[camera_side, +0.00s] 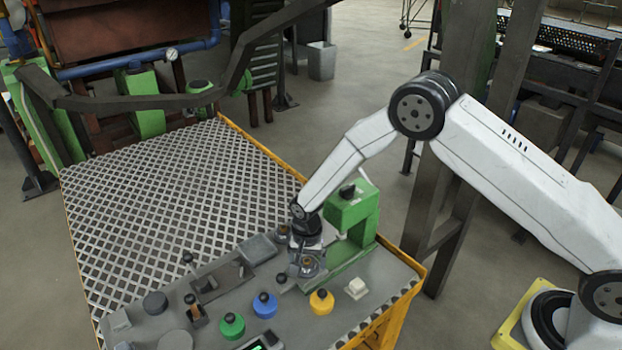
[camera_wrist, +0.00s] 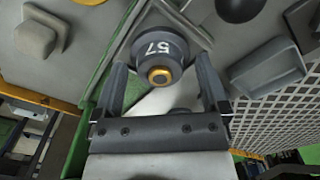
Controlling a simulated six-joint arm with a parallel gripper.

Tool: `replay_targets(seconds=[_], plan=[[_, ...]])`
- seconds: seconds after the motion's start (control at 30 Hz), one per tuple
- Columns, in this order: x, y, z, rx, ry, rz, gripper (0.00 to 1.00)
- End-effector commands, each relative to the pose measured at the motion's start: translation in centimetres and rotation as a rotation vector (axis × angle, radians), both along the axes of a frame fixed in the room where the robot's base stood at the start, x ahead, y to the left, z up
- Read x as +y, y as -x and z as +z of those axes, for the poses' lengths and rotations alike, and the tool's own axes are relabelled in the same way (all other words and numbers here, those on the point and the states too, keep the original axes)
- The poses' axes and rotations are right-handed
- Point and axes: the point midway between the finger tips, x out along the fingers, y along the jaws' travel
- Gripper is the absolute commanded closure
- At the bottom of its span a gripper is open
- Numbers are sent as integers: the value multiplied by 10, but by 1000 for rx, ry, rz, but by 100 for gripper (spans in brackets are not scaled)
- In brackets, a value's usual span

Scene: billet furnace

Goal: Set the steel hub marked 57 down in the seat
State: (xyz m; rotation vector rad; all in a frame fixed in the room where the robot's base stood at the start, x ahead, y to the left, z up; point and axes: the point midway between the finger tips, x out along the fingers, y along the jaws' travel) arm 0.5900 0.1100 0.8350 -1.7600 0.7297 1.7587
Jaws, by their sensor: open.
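The steel hub (camera_wrist: 158,58), dark grey with a white 57 and a brass-coloured centre, stands between my gripper's fingers in the wrist view. It also shows in the side view (camera_side: 309,266), partly covered by my gripper. My gripper (camera_wrist: 162,66) is open, with one finger on each side of the hub and a visible gap beside it. In the side view my gripper (camera_side: 304,250) is low over the bench beside the green press frame. The hub appears to rest in a grey square seat (camera_wrist: 196,28), mostly hidden beneath it. I cannot tell how fully it sits.
The green press frame (camera_side: 362,222) stands close on the right. Blue (camera_side: 264,306), yellow (camera_side: 321,302) and green (camera_side: 231,326) knobs and a pale block (camera_side: 356,288) are in front. A grey block (camera_side: 258,248) and levers are to the left. The grating (camera_side: 170,190) behind is clear.

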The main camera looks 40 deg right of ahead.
Motion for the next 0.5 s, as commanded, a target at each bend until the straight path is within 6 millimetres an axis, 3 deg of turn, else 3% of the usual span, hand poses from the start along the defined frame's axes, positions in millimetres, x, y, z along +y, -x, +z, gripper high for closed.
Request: replay_targets(seconds=[0.27, 0.5], plan=[[0, 0, 8, -1, 0, 0, 6], [0, -1, 31, -2, -1, 0, 6]])
